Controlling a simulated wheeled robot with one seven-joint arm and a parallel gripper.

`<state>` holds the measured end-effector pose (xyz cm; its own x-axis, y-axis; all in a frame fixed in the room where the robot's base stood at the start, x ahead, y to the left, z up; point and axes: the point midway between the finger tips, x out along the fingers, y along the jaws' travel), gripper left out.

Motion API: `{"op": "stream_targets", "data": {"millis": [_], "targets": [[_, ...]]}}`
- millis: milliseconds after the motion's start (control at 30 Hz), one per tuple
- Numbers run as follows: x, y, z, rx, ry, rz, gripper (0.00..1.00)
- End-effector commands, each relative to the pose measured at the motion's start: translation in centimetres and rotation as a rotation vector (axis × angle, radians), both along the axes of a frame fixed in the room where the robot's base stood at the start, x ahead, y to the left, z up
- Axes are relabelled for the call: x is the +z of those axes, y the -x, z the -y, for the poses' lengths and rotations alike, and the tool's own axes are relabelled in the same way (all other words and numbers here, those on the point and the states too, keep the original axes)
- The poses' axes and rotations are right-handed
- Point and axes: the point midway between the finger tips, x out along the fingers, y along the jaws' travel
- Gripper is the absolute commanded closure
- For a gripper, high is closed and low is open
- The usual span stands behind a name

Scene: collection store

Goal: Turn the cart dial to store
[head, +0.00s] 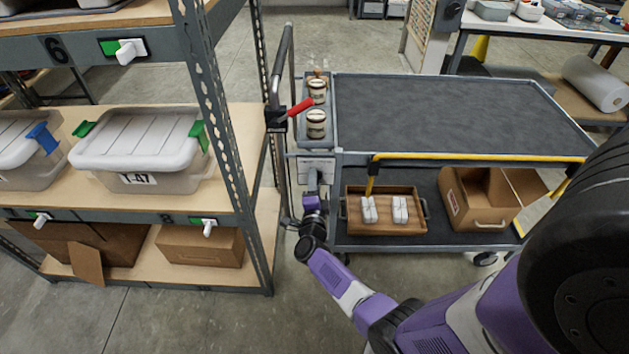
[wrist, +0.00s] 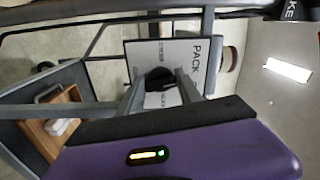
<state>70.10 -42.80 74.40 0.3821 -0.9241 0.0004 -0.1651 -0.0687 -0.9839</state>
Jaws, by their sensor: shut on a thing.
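The cart (head: 455,110) stands in the middle and right of the head view, with a grey top and a lower shelf. A white label plate (head: 312,165) is on its left end. In the wrist view the plate (wrist: 138,60) reads PACK along one edge; its other lettering is small or covered. The black dial (wrist: 159,77) sits on the plate, and my gripper (wrist: 161,88) is shut on it, one finger at each side. In the head view my gripper (head: 313,184) is at the cart's left end and hides the dial. Which mark the dial points to, I cannot tell.
A shelf rack (head: 262,225) with lidded bins (head: 140,150) stands close on the left. A wooden tray (head: 385,228) and cardboard box (head: 483,220) are on the lower shelf.

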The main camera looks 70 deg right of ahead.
Motion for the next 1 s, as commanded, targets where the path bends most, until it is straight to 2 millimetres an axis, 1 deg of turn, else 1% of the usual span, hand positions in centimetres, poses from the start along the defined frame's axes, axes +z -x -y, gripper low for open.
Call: {"op": "stream_targets", "data": {"millis": [1000], "targets": [[-0.39, 0.17, -0.02, 0.004, 0.367, -0.892, 0.99]]}}
